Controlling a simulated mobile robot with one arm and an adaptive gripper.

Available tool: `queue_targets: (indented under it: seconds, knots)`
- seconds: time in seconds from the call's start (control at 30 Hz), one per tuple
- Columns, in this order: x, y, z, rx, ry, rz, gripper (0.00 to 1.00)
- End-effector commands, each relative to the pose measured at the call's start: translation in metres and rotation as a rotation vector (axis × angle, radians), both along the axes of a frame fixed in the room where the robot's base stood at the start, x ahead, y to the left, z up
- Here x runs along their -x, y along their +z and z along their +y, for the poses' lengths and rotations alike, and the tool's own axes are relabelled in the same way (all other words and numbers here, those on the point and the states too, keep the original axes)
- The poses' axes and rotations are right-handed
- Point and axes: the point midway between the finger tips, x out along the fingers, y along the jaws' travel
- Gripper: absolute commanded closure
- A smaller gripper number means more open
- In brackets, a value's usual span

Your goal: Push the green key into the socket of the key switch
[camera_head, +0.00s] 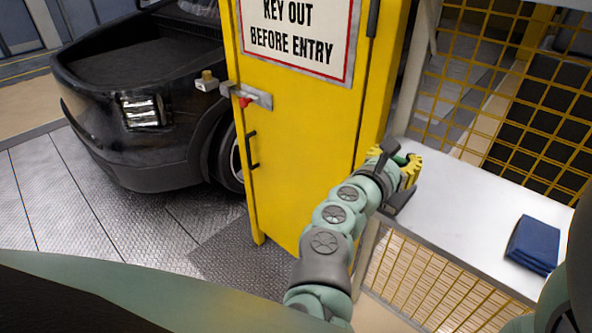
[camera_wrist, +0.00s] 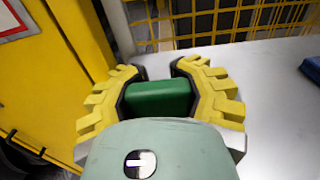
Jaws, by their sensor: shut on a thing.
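My gripper (camera_head: 408,170) is over the white bench top, to the right of the yellow cabinet. In the wrist view my gripper (camera_wrist: 162,92) has its yellow fingers closed on both sides of the green key (camera_wrist: 158,99). Only a dark green block-like part of the key shows; its far end is hidden. On the left edge of the cabinet door is a metal latch plate with a red part (camera_head: 245,97), and a small yellowish block (camera_head: 207,80) sits beside it. I cannot tell which of these is the key switch, and no socket opening is clear. My gripper is well apart from them.
The yellow cabinet (camera_head: 300,150) stands between my gripper and a black car (camera_head: 150,110). A folded blue cloth (camera_head: 533,243) lies on the white bench (camera_head: 455,215). A yellow mesh fence (camera_head: 500,90) stands behind the bench.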

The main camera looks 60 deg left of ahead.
Motion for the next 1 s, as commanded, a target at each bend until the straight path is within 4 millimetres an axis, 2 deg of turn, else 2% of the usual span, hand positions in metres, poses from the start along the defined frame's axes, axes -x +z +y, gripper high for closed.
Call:
queue_targets:
  seconds: [0.13, 0.17, 0.57, 0.87, 1.0]
  knots:
    - [0.001, -0.004, 0.001, 0.0, 0.003, -0.001, 1.0]
    - [0.001, -0.002, 0.001, 0.0, 0.003, -0.001, 0.66]
    - [0.001, -0.002, 0.001, 0.0, 0.002, 0.0, 0.25]
    - [0.002, -0.002, 0.0, 0.0, 0.003, 0.0, 0.23]
    - [0.011, -0.002, 0.0, 0.0, 0.007, 0.0, 0.23]
